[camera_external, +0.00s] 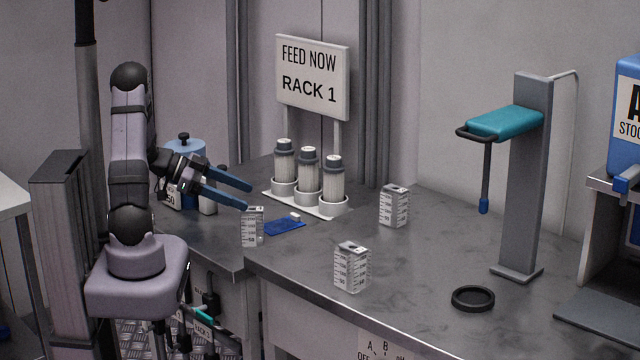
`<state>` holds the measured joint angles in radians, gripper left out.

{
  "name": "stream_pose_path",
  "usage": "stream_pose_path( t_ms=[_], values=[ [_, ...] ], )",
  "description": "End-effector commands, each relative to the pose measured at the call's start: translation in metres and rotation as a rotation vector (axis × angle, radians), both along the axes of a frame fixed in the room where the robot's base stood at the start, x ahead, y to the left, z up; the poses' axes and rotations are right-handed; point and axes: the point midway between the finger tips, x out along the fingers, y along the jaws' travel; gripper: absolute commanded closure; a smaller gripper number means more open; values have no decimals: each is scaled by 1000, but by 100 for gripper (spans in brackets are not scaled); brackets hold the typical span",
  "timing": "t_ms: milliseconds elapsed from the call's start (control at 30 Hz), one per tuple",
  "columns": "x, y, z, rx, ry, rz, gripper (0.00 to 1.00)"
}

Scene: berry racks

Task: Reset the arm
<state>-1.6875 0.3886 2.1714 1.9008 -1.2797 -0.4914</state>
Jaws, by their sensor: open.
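My gripper (240,195) is open, with its two blue fingers spread apart and pointing right. Nothing shows between the fingers. It is above the left part of the grey counter, left of the white rack of bottles. A small white graduated box (252,228) stands on the counter just below the lower fingertip. I cannot tell from this view how far the fingertip is above it.
A white rack (325,211) holds three capped bottles under a "FEED NOW RACK 1" sign (312,78). Graduated boxes stand right (394,206) and in front (352,268). A blue pad (284,227), black ring (473,298) and grey post with teal arm (525,180) also occupy the counter.

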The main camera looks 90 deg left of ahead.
Motion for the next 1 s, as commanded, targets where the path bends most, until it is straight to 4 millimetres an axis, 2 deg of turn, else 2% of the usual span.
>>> stream_pose_path(
  t_ms=[33,267,367,467,633,767,867,1000],
  values=[
    [16,3,5,28,14,6,38],
    [89,21,18,165,108,119,38],
    [119,18,25,209,165,181,38],
    [143,5,28,229,231,238,38],
    [164,-38,28,217,367,308,38],
    [164,-88,22,175,498,327,38],
    [152,-136,14,130,617,318,38],
    [122,-211,6,59,796,269,38]
  ],
)
